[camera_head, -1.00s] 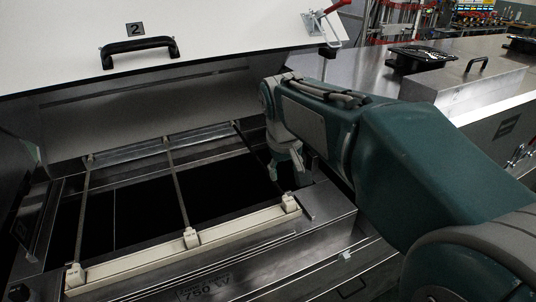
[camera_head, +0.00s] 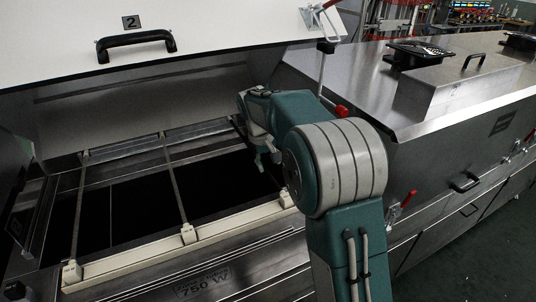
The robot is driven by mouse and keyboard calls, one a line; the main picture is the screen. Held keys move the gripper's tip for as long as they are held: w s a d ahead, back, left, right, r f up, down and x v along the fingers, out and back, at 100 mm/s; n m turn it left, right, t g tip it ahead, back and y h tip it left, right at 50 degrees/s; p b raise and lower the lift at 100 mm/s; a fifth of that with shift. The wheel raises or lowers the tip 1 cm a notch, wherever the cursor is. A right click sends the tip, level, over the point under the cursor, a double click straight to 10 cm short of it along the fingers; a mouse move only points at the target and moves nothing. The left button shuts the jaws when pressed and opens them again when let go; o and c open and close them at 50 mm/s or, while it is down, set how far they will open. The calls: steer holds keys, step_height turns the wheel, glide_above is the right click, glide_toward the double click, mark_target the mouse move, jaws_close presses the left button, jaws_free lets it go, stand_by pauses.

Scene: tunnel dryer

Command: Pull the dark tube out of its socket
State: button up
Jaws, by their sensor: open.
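Thin tubes span the open dryer bay between a far rail and a cream near rail (camera_head: 140,255). The left tube (camera_head: 79,205) and the middle tube (camera_head: 173,185) show in full and look greyish. A third tube line on the right is mostly lost behind my arm and in shadow; I cannot tell surely which is the dark tube. Cream sockets sit at the near ends: left (camera_head: 71,271), middle (camera_head: 187,233) and right (camera_head: 286,198), the last partly beside my arm. My gripper (camera_head: 268,164) is open, pointing down over the right part of the bay, apparently empty.
A raised white lid (camera_head: 220,35) with a black handle (camera_head: 136,45) and number 2 hangs over the bay. A closed steel housing (camera_head: 420,110) with black handles and red latches stands to the right. Dark floor (camera_head: 470,240) is free at lower right.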

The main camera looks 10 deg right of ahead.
mark_target(272, 178)
steer(key=f, duration=0.3)
steer(key=d+f, duration=0.1)
steer(key=f, duration=0.3)
steer(key=shift+w+d+f, duration=0.1)
steer(key=shift+w+d, duration=0.05)
steer(key=shift+d, duration=0.05)
steer(key=shift+a, duration=0.1)
steer(key=c, duration=0.8)
jaws_close()
